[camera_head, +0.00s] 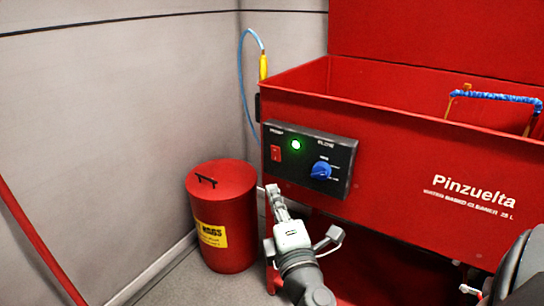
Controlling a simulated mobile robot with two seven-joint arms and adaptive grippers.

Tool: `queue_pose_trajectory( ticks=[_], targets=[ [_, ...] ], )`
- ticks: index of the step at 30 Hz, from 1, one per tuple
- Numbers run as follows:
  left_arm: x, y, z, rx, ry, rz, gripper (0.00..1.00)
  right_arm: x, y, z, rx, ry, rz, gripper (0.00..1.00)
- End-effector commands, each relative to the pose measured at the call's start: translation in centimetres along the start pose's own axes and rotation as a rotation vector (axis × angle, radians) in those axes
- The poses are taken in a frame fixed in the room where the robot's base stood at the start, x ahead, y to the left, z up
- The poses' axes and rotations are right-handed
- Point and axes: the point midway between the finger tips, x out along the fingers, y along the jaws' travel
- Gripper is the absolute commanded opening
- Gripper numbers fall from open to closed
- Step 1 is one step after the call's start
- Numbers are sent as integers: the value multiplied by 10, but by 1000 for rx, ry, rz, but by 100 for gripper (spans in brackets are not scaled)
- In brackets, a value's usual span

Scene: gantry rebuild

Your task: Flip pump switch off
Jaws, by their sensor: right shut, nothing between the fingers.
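The pump switch (275,153) is a small red rocker at the left end of a black control panel (334,192) on the front of the red washer. A green light (295,145) glows to its right. A blue knob (320,171) sits farther right on the panel. My right gripper (272,190) is shut and empty, just below the panel's lower left corner and under the switch. It looks apart from the switch. The rocker's tilt is too small to tell. My left gripper is not in view.
The red washer tub (420,170) fills the right side. A red bin (222,200) with a yellow label stands left of my right gripper. A blue hose (242,75) with a yellow end hangs behind the tub. Grey walls close off the left and back.

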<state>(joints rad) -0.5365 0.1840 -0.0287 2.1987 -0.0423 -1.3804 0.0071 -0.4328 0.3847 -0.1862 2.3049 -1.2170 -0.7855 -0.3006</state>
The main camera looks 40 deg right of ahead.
Motion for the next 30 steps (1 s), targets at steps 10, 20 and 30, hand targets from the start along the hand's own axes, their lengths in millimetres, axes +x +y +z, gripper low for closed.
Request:
queue_pose_trajectory(
  ticks=[10,20,30],
  targets=[
    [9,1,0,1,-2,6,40,25,2,1,0,-1,2,0],
    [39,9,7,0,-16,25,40,96,2,1,-1,-2,2,0],
    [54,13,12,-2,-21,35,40,126,-1,26,0,-1,-2,0]
  ],
)
